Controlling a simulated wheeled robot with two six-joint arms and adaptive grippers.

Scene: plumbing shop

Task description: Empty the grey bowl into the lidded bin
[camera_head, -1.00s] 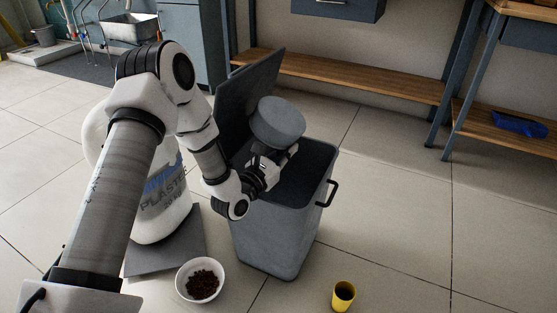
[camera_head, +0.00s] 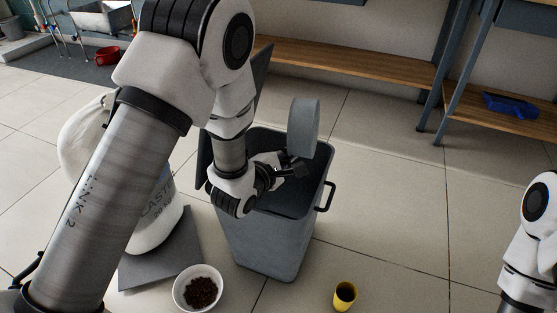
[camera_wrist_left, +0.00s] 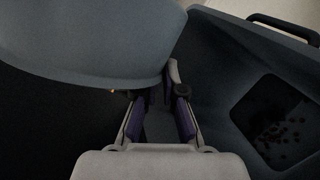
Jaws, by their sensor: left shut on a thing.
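The grey bowl (camera_head: 304,128) is tipped steeply onto its side above the open mouth of the grey bin (camera_head: 268,238). My left gripper (camera_head: 290,170) is shut on the bowl. In the left wrist view the bowl (camera_wrist_left: 95,40) fills the upper left, in front of the gripper (camera_wrist_left: 155,98). The bowl's inside is hidden from me. The bin's lid (camera_head: 263,78) stands open at the back, partly behind my left arm. Small dark bits (camera_wrist_left: 278,130) lie on the bin's floor in the left wrist view. My right gripper is out of view.
A white bowl (camera_head: 183,301) of brown pieces stands on the floor, near a grey mat (camera_head: 147,273) with a white sack (camera_head: 160,222). A yellow cup (camera_head: 345,296) stands front right. My right arm shows at the right edge. A wooden shelf (camera_head: 345,68) runs behind the bin.

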